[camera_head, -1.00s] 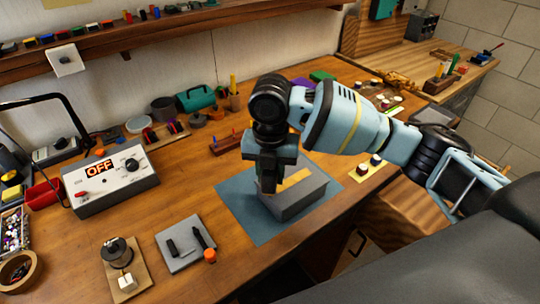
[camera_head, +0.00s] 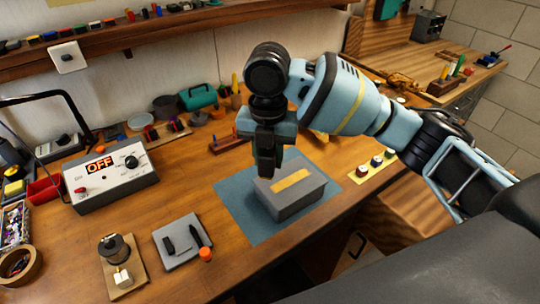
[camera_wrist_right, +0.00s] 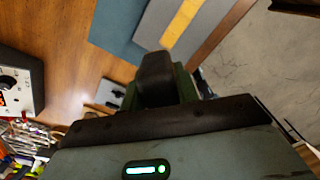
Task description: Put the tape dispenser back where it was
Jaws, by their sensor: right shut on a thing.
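My right gripper (camera_head: 265,172) comes down in front of the back left edge of a grey box (camera_head: 296,202) with a yellow strip on top. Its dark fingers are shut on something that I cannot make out. The right wrist view shows a dark finger (camera_wrist_right: 156,78) overlapping the corner of the box (camera_wrist_right: 158,22). I cannot tell whether the two touch. The box sits on a blue-grey mat (camera_head: 235,200). I cannot pick out the tape dispenser with certainty. My left gripper is out of view.
A control box reading OFF (camera_head: 108,178) stands at left. A grey pad (camera_head: 182,246) with small dark tools, an orange-capped item (camera_head: 206,254) and a wooden stand (camera_head: 128,278) lie in front. A pen rack (camera_head: 228,142) and a teal case (camera_head: 197,96) are behind. Bare wood lies left of the mat.

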